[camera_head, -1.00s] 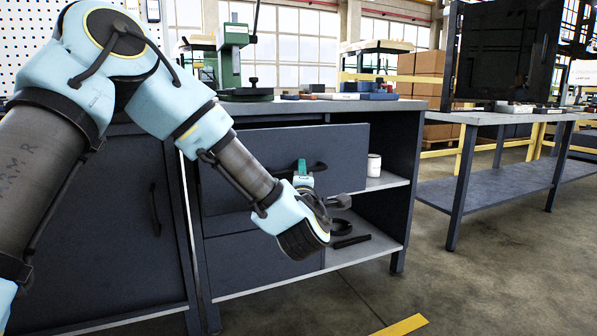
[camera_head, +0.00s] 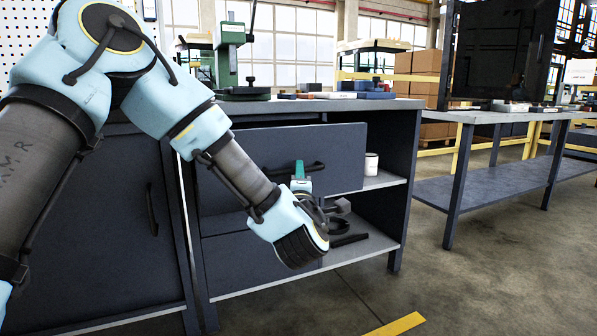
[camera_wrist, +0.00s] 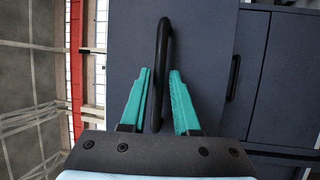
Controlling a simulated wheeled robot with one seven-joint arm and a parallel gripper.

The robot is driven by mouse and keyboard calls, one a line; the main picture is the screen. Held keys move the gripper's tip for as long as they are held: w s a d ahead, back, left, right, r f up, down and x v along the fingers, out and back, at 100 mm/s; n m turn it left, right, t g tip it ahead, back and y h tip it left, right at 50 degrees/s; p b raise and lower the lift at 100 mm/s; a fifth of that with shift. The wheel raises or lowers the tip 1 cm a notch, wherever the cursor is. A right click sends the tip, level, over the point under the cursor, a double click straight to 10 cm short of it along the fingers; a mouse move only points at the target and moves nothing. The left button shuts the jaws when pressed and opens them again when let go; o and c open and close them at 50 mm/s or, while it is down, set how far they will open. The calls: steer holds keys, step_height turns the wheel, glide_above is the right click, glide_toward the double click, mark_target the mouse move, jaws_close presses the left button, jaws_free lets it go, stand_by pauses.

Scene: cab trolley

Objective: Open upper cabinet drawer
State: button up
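The upper drawer (camera_head: 345,150) of the dark blue cabinet stands partly pulled out, with its front forward of the lower drawer (camera_head: 235,262). Its black bar handle (camera_head: 316,167) also shows in the wrist view (camera_wrist: 163,45), between my teal fingers. My gripper (camera_head: 299,170) is at this handle, one finger on each side. In the wrist view my gripper (camera_wrist: 160,78) looks open, with narrow gaps beside the bar, the smaller on the right finger's side. Part of the drawer front is hidden behind my arm in the head view.
A white cup (camera_head: 371,163) stands on the open shelf right of the drawer. Dark tools (camera_head: 345,240) lie on the shelf below. A closed cabinet door (camera_head: 110,220) is at the left. A second workbench (camera_head: 500,185) stands to the right, with clear floor in front.

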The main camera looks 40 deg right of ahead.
steer(key=v, duration=0.9)
steer(key=shift+a, duration=0.1)
